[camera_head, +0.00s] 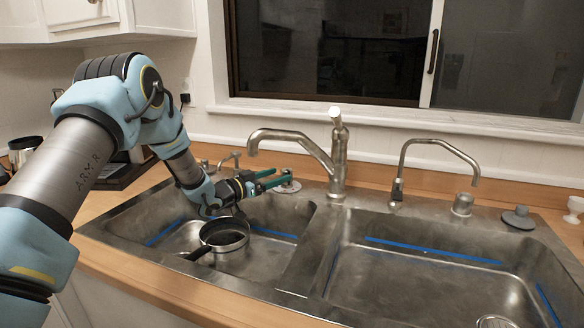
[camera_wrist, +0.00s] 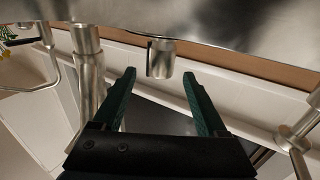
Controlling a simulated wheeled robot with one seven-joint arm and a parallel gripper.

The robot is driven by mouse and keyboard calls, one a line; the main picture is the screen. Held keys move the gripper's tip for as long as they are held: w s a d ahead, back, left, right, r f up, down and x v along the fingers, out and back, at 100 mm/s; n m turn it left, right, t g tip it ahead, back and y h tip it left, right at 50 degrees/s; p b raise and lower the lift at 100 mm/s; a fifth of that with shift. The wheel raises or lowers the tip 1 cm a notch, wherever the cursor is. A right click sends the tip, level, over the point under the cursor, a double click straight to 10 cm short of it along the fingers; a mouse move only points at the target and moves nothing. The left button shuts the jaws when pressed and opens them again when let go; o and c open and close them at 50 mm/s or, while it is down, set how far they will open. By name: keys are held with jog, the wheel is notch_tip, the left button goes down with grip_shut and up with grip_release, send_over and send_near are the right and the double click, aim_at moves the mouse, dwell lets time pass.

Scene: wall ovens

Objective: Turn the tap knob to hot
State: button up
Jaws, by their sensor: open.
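The main tap (camera_head: 338,160) stands behind the sink divider, with a curved spout reaching left and a pale-capped handle (camera_head: 335,113) on top. I cannot tell for certain which part is the knob. My gripper (camera_head: 282,177) is open, low over the back of the left basin, left of the tap column and below the spout. In the wrist view my two green fingers (camera_wrist: 159,71) are apart with nothing held. A short metal cylinder (camera_wrist: 160,60) shows beyond and between their tips; it looks like a fixture on the sink deck. The tap column (camera_wrist: 88,50) shows left of them.
A dark pan (camera_head: 224,236) sits in the left basin under my arm. A thinner tap (camera_head: 398,185), a small metal cylinder (camera_head: 463,204) and a grey stopper (camera_head: 518,217) stand along the back right. The right basin (camera_head: 420,275) is free. The window wall is close behind.

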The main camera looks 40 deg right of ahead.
jog(key=d+p, duration=0.2)
jog(key=d, duration=0.5)
jog(key=shift+w+d, duration=0.1)
jog(key=shift+d, duration=0.25)
grip_shut()
